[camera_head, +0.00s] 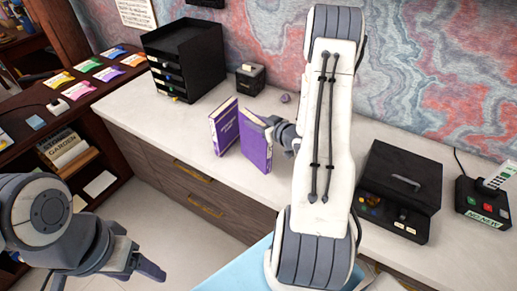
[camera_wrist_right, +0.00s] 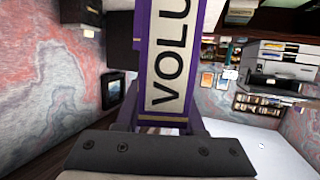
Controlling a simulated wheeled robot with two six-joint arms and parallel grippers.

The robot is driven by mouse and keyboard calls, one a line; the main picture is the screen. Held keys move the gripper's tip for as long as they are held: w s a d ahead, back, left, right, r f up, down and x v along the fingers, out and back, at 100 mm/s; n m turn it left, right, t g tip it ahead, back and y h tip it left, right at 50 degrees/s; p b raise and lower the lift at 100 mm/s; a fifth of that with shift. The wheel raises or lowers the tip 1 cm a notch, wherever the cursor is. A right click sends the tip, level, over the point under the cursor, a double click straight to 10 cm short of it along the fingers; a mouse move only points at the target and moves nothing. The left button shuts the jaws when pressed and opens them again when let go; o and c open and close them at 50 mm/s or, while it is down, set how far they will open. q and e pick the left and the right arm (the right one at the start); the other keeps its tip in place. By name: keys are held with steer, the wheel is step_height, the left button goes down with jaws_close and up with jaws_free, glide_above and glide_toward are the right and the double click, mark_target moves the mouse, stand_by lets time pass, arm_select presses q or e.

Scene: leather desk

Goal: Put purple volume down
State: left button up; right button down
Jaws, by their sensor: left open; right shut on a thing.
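A purple volume (camera_head: 256,143) is upright in my right gripper (camera_head: 284,134), near the front edge of the pale desktop. I cannot tell whether its bottom touches the desktop. In the right wrist view the volume (camera_wrist_right: 186,50) shows a cream label reading "VOLU" and fills the space ahead of the gripper. Another purple book (camera_head: 224,127) with lettering on its cover stands upright just left of it, with a narrow gap between them. My right arm hides part of the desk and most of the right gripper. My left gripper (camera_head: 143,262) is open and empty, low at the left, away from the desk.
A black drawer unit (camera_head: 183,62) and a small black box (camera_head: 250,78) stand behind the books. A black box with a handle (camera_head: 400,180) and a phone (camera_head: 482,203) are at the right. A dark shelf (camera_head: 75,150) is at the left. Desktop left of the books is clear.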

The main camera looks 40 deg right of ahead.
steer(key=s+d+r+m+g+h+b, duration=0.1)
steer(key=s+d+r+m+h+b, duration=0.15)
steer(key=d, duration=0.55)
steer(key=s+d+r+m+h+b, duration=0.15)
steer(key=d+r+h, duration=0.25)
steer(key=d, duration=0.5)
arm_select(q)
steer(key=f+p, duration=0.1)
steer(key=p, duration=0.2)
steer(key=shift+f, duration=0.2)
arm_select(e)
steer(key=w+a+f+m, duration=0.1)
steer(key=w+a+f, duration=0.6)
steer(key=f, duration=0.4)
steer(key=shift+w+a, duration=0.3)
steer(key=shift+w, duration=0.35)
arm_select(q)
steer(key=shift+f, duration=0.1)
arm_select(e)
steer(key=shift+f, duration=0.15)
steer(key=c, duration=0.5)
jaws_free()
arm_select(q)
steer(key=shift+f, duration=0.1)
